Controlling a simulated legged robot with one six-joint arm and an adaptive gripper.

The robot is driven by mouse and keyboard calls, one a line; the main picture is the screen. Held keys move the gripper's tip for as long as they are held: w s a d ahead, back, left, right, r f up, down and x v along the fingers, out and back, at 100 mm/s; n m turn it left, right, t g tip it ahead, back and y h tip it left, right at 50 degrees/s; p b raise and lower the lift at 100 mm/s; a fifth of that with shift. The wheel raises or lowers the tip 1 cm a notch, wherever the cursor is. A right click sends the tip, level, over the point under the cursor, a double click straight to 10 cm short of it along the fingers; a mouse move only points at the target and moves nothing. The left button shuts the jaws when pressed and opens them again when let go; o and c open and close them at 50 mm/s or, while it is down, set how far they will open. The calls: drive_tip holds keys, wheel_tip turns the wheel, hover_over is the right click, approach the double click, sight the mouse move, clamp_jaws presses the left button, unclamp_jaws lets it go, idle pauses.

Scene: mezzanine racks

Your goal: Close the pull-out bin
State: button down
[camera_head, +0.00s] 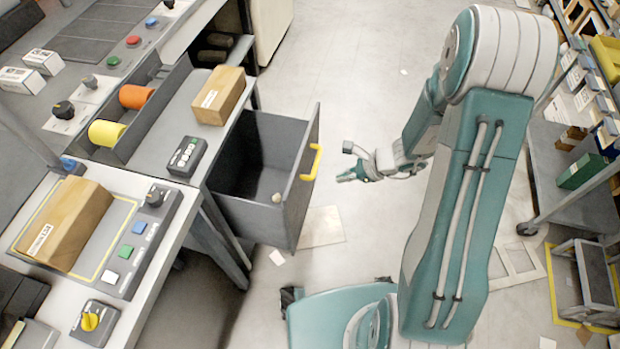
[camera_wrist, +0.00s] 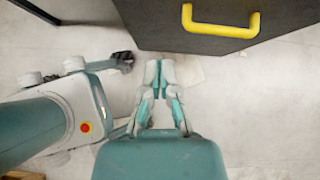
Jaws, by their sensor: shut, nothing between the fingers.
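The pull-out bin (camera_head: 257,216) is a dark grey box standing pulled out from under the workbench in the head view. A small pale object lies inside it. Its front panel carries a yellow handle (camera_head: 312,162), which also shows at the top of the wrist view (camera_wrist: 221,25). My gripper (camera_head: 345,177) is to the right of the bin front, apart from the handle, with nothing in it. In the wrist view my gripper's fingertips (camera_wrist: 160,66) are together, below and left of the handle, over the floor.
The workbench holds a cardboard box (camera_head: 219,95), a small button box (camera_head: 187,156) and a control panel (camera_head: 128,253). A cart with shelves (camera_head: 570,183) stands at the right. Floor between bin and cart is mostly clear, with scattered papers (camera_head: 321,227).

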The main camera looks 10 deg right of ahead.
wheel_tip(320, 180, down, 2)
drive_tip(key=m, duration=0.1)
approach(297, 187)
drive_tip(key=x, duration=0.6)
drive_tip(key=shift+s+d+f, duration=0.15)
drive_tip(key=shift+d+f, duration=0.15)
drive_tip(key=shift+f, duration=0.15)
drive_tip(key=shift+w+a+m, duration=0.25)
drive_tip(key=shift+a+m, duration=0.05)
drive_tip(key=shift+a, duration=0.25)
drive_tip(key=w+a, duration=0.4)
drive_tip(key=a, duration=0.7)
drive_tip(key=w+a, duration=0.4)
drive_tip(key=a, duration=0.7)
drive_tip(key=shift+w+r, duration=0.15)
drive_tip(key=shift+w, duration=0.05)
